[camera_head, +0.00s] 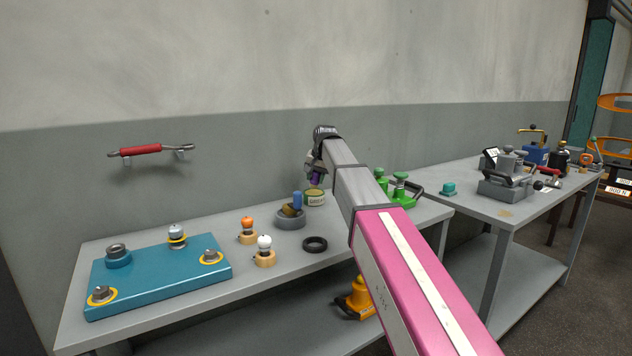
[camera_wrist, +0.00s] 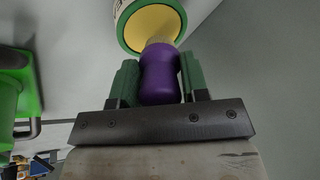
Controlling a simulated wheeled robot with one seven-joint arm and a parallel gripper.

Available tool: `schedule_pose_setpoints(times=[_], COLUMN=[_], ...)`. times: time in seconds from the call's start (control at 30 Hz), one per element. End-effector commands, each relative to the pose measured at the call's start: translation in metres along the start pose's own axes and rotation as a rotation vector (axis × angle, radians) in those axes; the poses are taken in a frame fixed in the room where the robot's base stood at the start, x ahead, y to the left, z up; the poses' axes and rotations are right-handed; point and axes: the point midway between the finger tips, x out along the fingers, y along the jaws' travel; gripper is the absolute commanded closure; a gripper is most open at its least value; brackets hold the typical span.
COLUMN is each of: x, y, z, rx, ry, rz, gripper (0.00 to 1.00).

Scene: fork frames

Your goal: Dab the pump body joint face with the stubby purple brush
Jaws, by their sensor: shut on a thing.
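My gripper (camera_head: 315,176) is shut on the stubby purple brush (camera_wrist: 160,78), with its green finger pads on either side of the handle in the wrist view. The brush points at a tin (camera_wrist: 153,25) with a green rim and yellow contents, and its pale tip overlaps the yellow. I cannot tell whether the tip touches it. In the head view the tin (camera_head: 315,198) stands on the near bench, just below the gripper. A grey metal assembly (camera_head: 507,184) with upright cylinders stands on the far bench. I cannot tell for sure which thing is the pump body.
A round grey holder (camera_head: 290,221) with a blue-handled piece stands left of the tin. Green clamps (camera_head: 401,190) stand right.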

Motion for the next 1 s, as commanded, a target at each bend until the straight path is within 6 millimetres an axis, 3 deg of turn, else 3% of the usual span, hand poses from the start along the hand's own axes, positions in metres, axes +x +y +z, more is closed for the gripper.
schedule_pose_setpoints(times=[0.7, 1.0], x=[-0.046, -0.049], y=[-0.012, -0.013], z=[-0.013, -0.013], rx=[0.000, 0.000], ry=[0.001, 0.000], rz=[-0.001, 0.000], gripper=[0.82, 0.82])
